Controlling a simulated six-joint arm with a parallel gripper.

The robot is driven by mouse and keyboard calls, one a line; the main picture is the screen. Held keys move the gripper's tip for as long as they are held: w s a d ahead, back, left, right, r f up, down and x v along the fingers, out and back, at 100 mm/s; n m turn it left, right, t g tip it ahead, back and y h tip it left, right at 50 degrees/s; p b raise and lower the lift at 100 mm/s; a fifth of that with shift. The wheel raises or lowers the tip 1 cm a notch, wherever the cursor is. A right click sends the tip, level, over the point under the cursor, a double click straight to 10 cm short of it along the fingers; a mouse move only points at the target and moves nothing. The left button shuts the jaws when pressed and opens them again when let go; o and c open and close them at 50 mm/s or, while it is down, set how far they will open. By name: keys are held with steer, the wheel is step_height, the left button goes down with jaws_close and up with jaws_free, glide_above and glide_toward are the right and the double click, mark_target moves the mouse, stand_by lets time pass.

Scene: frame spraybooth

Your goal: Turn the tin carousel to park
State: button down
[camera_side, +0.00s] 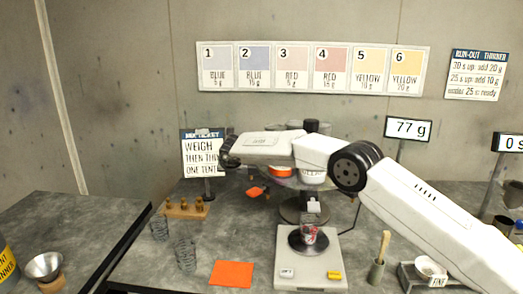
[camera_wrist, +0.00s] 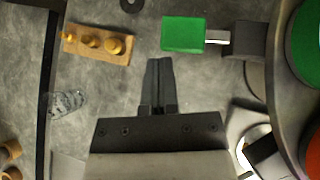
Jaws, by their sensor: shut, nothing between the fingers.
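The tin carousel is a round grey platform on a dark round foot (camera_side: 302,210), partly hidden behind my arm in the side view. In the wrist view its curved rim (camera_wrist: 262,85) shows at the right, with a green-topped tin (camera_wrist: 306,42) and part of an orange-red one. A green tab (camera_wrist: 183,33) on a short metal stem joins a dark block at the rim. My gripper (camera_wrist: 158,62) is shut and empty, apart from the tab, below and left of it in the wrist view. In the side view my gripper (camera_side: 228,163) is at the carousel's left; its fingertips are unclear.
A wooden rack with brass pieces (camera_side: 184,208) stands at left, also in the wrist view (camera_wrist: 98,43). Clear ribbed cups (camera_side: 185,254) stand nearby. A scale (camera_side: 311,272) with a small cup is in front. An orange sheet (camera_side: 231,273) lies front left. A sign (camera_side: 203,155) stands behind my gripper.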

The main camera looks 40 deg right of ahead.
steer(key=shift+w+d, duration=0.35)
steer(key=shift+w, duration=0.25)
steer(key=shift+w+d, duration=0.3)
steer(key=shift+w, duration=0.3)
steer(key=shift+d, duration=0.1)
steer(key=shift+s+a, duration=0.1)
steer(key=shift+a, duration=0.1)
steer(key=s+a+r, duration=0.7)
steer(key=s, duration=0.1)
stand_by(1.2)
